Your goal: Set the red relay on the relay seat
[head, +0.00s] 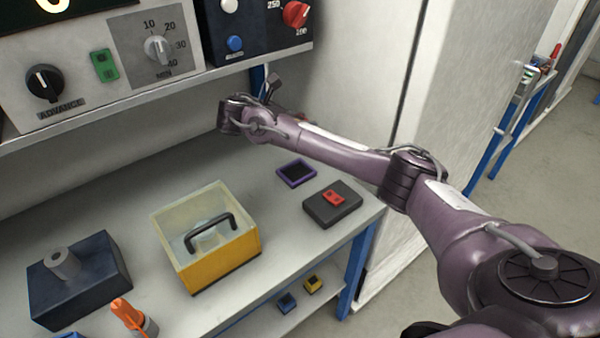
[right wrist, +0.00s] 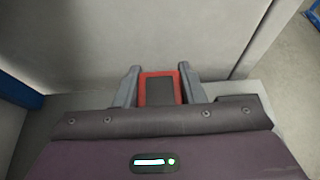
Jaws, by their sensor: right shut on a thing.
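My right gripper (right wrist: 158,78) is shut on the red relay (right wrist: 144,90), a red-edged block with a dark grey middle, held between its two grey fingers in the right wrist view. In the head view the right gripper (head: 284,100) is raised near the back wall, behind its wrist, and the relay is mostly hidden there. What looks like the relay seat, a dark block (head: 346,212) with a red patch (head: 333,198) on top, lies at the table's right end, apart from and below the gripper. My left gripper is out of view.
A purple-edged dark square (head: 296,173) lies behind the seat. A yellow box with a handle (head: 222,265) stands left of it, then a dark block with a grey cylinder (head: 80,280). An instrument shelf (head: 150,92) overhangs the back. Small blue and yellow blocks (head: 287,302) lie below.

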